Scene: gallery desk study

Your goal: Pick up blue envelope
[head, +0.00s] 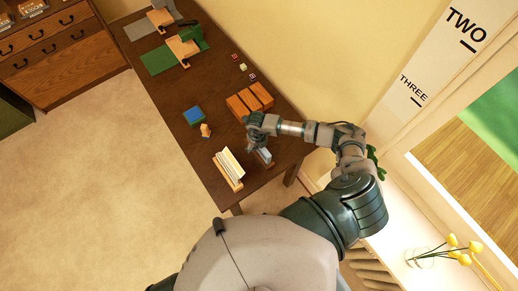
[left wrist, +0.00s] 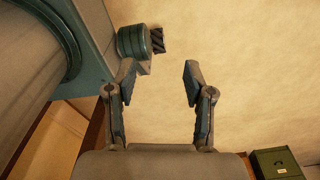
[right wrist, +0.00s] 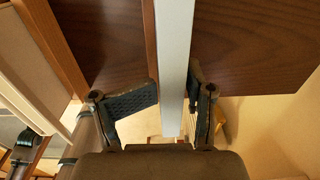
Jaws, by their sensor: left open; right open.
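A pale blue-grey upright slab, which looks like the blue envelope (right wrist: 174,60), stands edge-on between the open fingers of my right gripper (right wrist: 175,92) in the right wrist view. A brown wooden strip runs along its left side. In the head view my right gripper (head: 256,146) is over the near right part of the desk, and a greyish piece of the envelope (head: 265,157) shows just below it. I cannot tell whether the fingers touch it. My left gripper (left wrist: 164,85) is open and empty above the pale floor; it is not seen in the head view.
On the desk (head: 205,75), a wooden rack with cream envelopes (head: 229,166) stands left of my right gripper. Beyond are orange-brown blocks (head: 250,102), a blue square item (head: 193,116) and a small wooden piece (head: 206,130). A wall and window ledge lie to the right.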

